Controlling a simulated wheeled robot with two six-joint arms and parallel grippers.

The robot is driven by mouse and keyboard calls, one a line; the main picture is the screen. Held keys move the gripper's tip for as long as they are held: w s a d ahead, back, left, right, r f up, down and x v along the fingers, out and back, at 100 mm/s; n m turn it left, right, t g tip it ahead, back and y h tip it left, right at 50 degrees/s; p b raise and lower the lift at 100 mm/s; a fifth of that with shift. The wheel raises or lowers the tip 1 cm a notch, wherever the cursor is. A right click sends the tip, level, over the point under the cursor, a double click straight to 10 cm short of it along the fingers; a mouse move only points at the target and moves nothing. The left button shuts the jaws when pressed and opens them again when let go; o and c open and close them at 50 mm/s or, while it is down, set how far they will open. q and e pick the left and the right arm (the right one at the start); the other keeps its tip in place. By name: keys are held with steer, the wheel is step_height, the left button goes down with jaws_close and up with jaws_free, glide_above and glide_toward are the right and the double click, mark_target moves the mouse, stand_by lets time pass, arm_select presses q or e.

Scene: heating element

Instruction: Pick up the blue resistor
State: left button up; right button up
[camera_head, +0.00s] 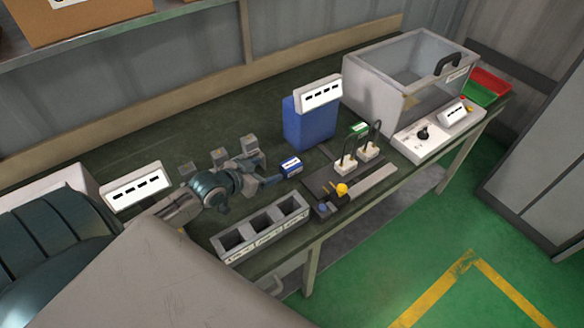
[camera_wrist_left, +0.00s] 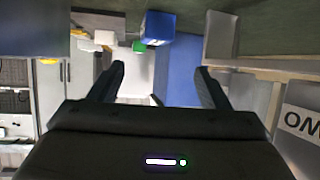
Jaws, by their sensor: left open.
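The blue resistor (camera_head: 291,166), a small blue block with a white label, sits on the dark green bench top. It also shows near the top middle in the left wrist view (camera_wrist_left: 160,27). My left gripper (camera_head: 273,170) is open and low over the bench, just left of the resistor and pointing at it. In the left wrist view the two dark fingers (camera_wrist_left: 160,74) stand apart with nothing between them, and the resistor lies beyond their tips. My right gripper is not in view.
A tall blue bin (camera_head: 305,125) stands behind the resistor. A dark fixture board (camera_head: 318,186) with white plugs lies right of it. A grey three-slot holder (camera_head: 262,227) is in front. Grey blocks (camera_head: 219,155) lie behind my gripper. A clear-lidded box (camera_head: 400,75) stands far right.

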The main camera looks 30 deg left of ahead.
mark_target(289, 165)
arm_select(q)
steer(key=x, duration=0.3)
steer(key=shift+w+d, duration=0.2)
steer(key=shift+d, duration=0.05)
steer(key=shift+w+d+f, duration=0.1)
steer(key=shift+w+f, duration=0.15)
steer(key=shift+w, duration=0.15)
steer(key=p+x, duration=0.1)
steer(key=x, duration=0.3)
steer(key=shift+f+p, duration=0.25)
steer(key=shift+p, duration=0.05)
steer(key=shift+w+d+f, duration=0.2)
steer(key=shift+w+f, duration=0.1)
steer(key=shift+w, duration=0.05)
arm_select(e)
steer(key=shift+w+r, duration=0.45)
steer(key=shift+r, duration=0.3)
arm_select(q)
steer(key=shift+c, duration=1.3)
steer(key=c, duration=1)
